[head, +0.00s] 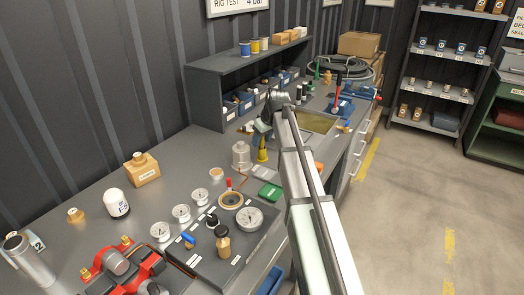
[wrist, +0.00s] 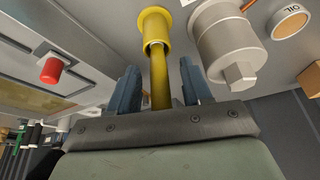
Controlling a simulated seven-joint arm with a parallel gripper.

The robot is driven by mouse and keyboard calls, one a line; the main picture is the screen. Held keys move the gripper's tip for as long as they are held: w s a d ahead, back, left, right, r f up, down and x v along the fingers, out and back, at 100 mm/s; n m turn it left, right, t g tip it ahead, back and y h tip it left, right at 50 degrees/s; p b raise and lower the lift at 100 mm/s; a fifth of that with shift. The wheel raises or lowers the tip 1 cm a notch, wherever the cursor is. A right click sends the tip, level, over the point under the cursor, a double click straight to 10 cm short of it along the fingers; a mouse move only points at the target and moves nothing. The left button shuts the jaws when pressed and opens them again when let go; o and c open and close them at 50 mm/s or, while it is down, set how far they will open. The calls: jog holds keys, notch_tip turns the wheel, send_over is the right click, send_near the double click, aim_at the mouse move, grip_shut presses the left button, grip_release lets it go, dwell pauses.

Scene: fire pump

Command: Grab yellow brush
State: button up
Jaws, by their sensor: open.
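A yellow brush (head: 262,154) stands on the grey workbench, just below my gripper (head: 263,130) in the head view. In the wrist view the yellow brush (wrist: 153,28) shows a wide round collar and a thinner shaft. The shaft runs between the two blue-grey fingers of my gripper (wrist: 160,82). The fingers are apart, one on each side of the shaft, with visible gaps. The end of the shaft nearest the palm is hidden behind the gripper's dark edge.
A metal canister (head: 241,156) stands close left of the brush, and it is also near the right finger in the wrist view (wrist: 230,45). A green box (head: 270,192) lies nearer on the bench. Blue bins (head: 246,102) line the shelf behind. Gauges (head: 182,214) stand at the front.

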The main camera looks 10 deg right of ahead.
jog(key=shift+f, duration=0.1)
jog(key=shift+c, duration=0.3)
grip_shut()
